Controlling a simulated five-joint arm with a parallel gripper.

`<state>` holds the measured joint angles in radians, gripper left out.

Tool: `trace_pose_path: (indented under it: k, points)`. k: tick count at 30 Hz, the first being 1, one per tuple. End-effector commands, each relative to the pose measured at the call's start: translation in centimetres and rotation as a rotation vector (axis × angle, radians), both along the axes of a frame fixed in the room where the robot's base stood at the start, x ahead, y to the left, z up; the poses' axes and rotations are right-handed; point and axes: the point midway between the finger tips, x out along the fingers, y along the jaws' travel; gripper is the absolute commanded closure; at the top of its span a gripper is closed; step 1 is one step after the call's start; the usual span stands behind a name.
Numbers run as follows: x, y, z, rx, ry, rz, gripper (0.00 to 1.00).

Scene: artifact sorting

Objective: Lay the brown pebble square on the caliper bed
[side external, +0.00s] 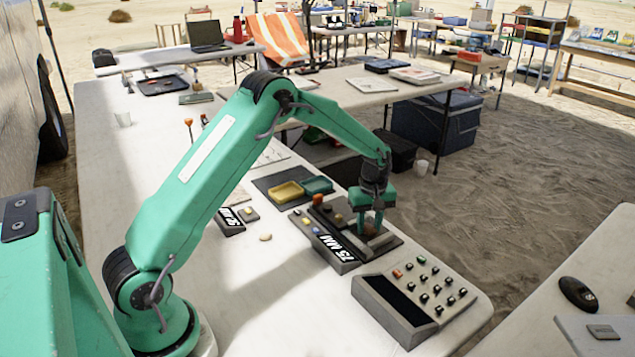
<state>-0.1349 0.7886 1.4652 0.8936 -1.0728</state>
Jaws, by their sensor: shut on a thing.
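The caliper (338,247) stands on the white table, with a display reading 75 MM on its near side. Its dark bed (352,232) lies behind the display, with a grey bar across it. My gripper (371,226) points down over the bed and is shut on a small dark brown thing, which looks like the brown pebble (369,230). The fingers and arm hide most of the pebble. I cannot tell whether it touches the bed or how square it lies.
A keypad panel (412,297) stands right of the caliper. Yellow (287,192) and teal (318,185) trays sit on a dark mat behind it. A cream pebble (265,237) and a small display box (229,222) lie to the left. The near table top is clear.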

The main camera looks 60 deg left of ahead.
Motion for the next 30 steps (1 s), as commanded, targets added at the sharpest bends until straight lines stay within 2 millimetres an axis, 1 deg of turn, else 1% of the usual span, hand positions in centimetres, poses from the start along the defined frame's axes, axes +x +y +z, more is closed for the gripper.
trace_pose_path:
  k: [8, 9, 12, 23, 26, 30]
  points:
    - [0.0, 0.0, -0.3, 0.0, 0.0, 0.0, 0.9]
    - [0.0, 0.0, -0.2, 0.0, -0.001, 0.0, 0.62]
    - [0.0, 0.0, -0.2, 0.0, -0.001, 0.0, 0.46]
    - [0.0, 0.0, -0.1, 0.001, -0.001, 0.0, 0.46]
    - [0.1, 0.0, 0.4, 0.0, -0.002, 0.0, 0.46]
    - [0.1, 0.0, 1.6, 0.001, -0.004, 0.0, 0.46]
